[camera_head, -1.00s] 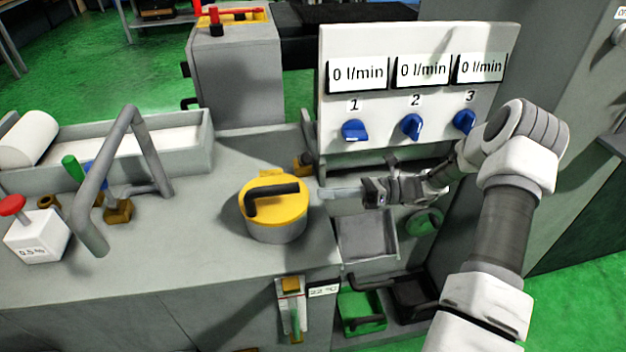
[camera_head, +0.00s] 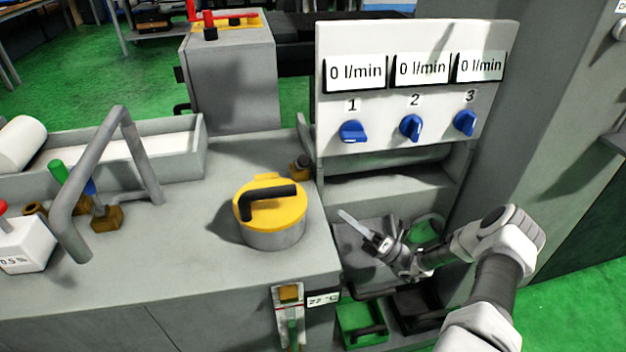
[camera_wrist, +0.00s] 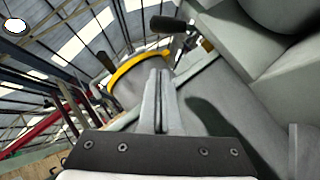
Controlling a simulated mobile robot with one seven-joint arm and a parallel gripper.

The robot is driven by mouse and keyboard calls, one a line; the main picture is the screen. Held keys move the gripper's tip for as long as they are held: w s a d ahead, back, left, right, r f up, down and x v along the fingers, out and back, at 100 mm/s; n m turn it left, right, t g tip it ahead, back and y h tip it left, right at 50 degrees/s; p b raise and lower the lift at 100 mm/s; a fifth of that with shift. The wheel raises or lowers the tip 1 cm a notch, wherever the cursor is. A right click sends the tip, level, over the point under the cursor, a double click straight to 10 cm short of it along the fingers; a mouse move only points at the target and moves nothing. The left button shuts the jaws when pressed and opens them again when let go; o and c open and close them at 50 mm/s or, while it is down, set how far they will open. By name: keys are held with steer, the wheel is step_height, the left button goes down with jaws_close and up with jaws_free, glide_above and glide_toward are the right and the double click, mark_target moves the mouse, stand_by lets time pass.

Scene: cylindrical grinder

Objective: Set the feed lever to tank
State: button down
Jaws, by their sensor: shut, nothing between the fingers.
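I cannot make out a lever marked feed or tank. A yellow lid (camera_head: 287,214) with a black bent handle (camera_head: 270,193) tops a round grey pot on the bench; the yellow rim (camera_wrist: 125,68) also shows in the wrist view beyond my fingers. A small brass fitting (camera_head: 300,166) sits behind the pot at the bench edge. My gripper (camera_head: 343,214) is shut and empty, right of the pot, over the recess below the dial panel. Its fingers (camera_wrist: 161,78) lie together in the wrist view. They appear apart from the pot.
A white panel (camera_head: 420,103) with three blue knobs stands behind my gripper, its displays reading 0 l/min. A grey bent pipe (camera_head: 82,185) rises at the left. Green and black bins (camera_head: 357,322) sit low in front. A gauge reading about 22 °C (camera_head: 323,299) is on the bench front.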

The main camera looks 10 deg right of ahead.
steer(key=b, duration=0.1)
glide_toward(301, 163)
steer(key=a+f, duration=0.1)
steer(key=a, duration=0.1)
steer(key=a+f, duration=0.2)
steer(key=shift+w, duration=0.4)
steer(key=w+r, duration=0.1)
steer(key=w+r+b, duration=0.1)
steer(key=shift+w+a+r, duration=0.15)
steer(key=shift+r, duration=0.15)
steer(key=shift+w+r, duration=0.3)
steer(key=shift+r, duration=0.15)
steer(key=shift+r, duration=0.15)
